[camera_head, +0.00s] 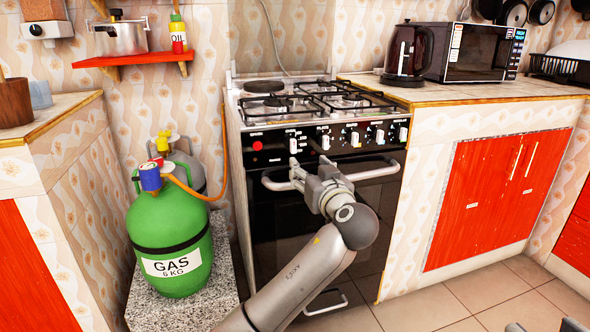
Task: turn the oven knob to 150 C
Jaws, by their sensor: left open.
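The stove's black control panel (340,138) carries a row of several white knobs. The leftmost knob (293,146) stands to the right of a round red button (257,146). The temperature markings are too small to read, and I cannot tell which knob sets the oven. My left gripper (297,174) is open and empty, in front of the oven door, just below the leftmost knob. It overlaps the left part of the white oven handle (365,174) in the picture; I cannot tell if they touch. Grey tips at the bottom right edge may be my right gripper (543,326), mostly cut off.
A green gas bottle (170,235) with an orange hose stands left of the stove. The stove top (310,92) has black grates. A kettle (407,54) and a microwave (474,53) stand on the right counter (470,91). Floor is clear at lower right.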

